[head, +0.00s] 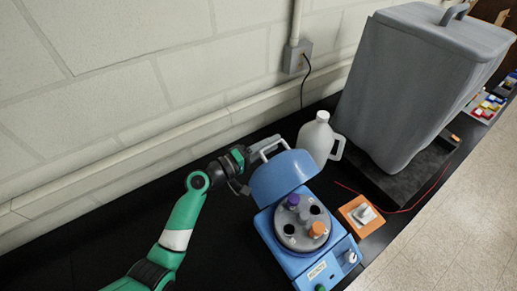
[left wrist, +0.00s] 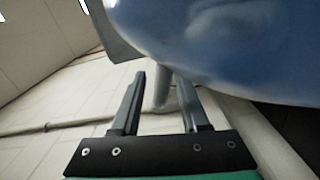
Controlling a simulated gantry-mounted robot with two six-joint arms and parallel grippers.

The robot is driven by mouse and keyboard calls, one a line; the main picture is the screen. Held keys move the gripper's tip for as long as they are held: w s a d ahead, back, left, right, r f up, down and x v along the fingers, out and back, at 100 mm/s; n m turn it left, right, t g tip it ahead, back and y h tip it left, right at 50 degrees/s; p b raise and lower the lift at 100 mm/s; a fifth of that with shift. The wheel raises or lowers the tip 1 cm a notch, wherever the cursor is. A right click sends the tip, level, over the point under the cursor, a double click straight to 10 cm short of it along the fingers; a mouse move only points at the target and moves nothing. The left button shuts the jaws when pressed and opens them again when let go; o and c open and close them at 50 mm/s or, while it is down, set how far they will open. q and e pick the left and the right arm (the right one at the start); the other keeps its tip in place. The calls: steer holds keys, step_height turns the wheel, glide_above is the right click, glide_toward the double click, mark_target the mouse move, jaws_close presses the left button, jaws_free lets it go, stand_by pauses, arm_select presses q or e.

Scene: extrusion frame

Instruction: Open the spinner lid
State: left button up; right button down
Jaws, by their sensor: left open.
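The blue spinner (head: 271,237) stands on the black bench in the head view. Its blue lid (head: 281,177) is raised and tilted back toward the wall, so the grey rotor (head: 291,238) shows, with purple- and orange-capped tubes in it. A pale handle (head: 270,147) sits on the lid's far side. My left gripper (head: 247,164) is open, close to the lid's left side by the handle. In the left wrist view the gripper (left wrist: 160,92) has its fingers apart below the blue lid (left wrist: 230,45). I cannot tell whether it touches the lid. My right gripper is not in view.
A white jug (head: 317,139) stands just behind and right of the lid. An orange-based item (head: 362,214) lies right of the spinner. A large grey bin (head: 420,80) stands farther right. The wall is close behind; the bench's left part is clear.

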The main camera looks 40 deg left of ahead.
arm_select(q)
steer(key=v, duration=1.1)
steer(key=shift+w+d+r, duration=0.1)
steer(key=shift+w+r, duration=0.05)
